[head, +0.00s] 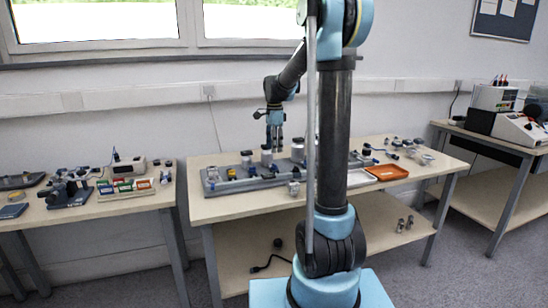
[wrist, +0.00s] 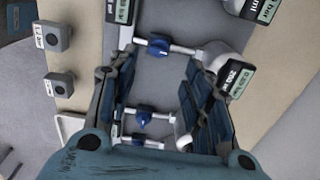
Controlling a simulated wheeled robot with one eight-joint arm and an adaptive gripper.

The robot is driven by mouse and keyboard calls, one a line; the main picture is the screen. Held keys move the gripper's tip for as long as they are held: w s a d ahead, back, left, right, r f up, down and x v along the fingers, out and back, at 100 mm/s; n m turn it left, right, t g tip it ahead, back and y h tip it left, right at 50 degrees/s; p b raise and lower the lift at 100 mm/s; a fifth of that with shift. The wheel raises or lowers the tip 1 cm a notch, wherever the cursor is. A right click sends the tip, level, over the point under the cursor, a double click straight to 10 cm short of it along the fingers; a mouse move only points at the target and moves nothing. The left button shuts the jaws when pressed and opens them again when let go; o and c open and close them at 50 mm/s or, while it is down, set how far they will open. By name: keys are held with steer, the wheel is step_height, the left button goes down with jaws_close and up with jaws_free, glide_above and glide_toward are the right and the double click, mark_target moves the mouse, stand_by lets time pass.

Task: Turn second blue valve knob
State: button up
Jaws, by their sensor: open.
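My gripper (head: 274,146) points down over the grey board (head: 216,188) on the middle table. In the wrist view my gripper (wrist: 158,62) is open, its two fingers spread left and right with nothing held. A blue valve knob (wrist: 157,46) on a pale pipe lies near the fingertips, between them in the picture. A second blue knob (wrist: 143,117) shows lower between the fingers, and another (wrist: 140,137) is partly hidden near the gripper body. I cannot tell which knob counts as second, or whether any finger touches one.
White cylinders with dark labels (wrist: 235,80) stand close to the right finger. Small grey blocks (wrist: 54,36) lie left. An orange tray (head: 388,173) and small parts are on the table's right. Side tables (head: 95,207) hold instruments.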

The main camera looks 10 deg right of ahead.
steer(key=shift+r, duration=1.95)
steer(key=s+d+f+n+t, duration=0.1)
steer(key=s+d+f+n, duration=0.2)
steer(key=s, duration=0.8)
steer(key=s+d+n, duration=0.2)
steer(key=s+n, duration=0.3)
steer(key=s, duration=0.6)
steer(key=s+d+f+n+t, duration=0.1)
steer(key=s+d+f+n, duration=0.1)
steer(key=s+f+n, duration=0.5)
steer(key=s+f, duration=0.6)
steer(key=s, duration=0.2)
steer(key=shift+s+d+n, duration=0.2)
steer(key=shift+s+n, duration=0.1)
steer(key=shift+s, duration=0.1)
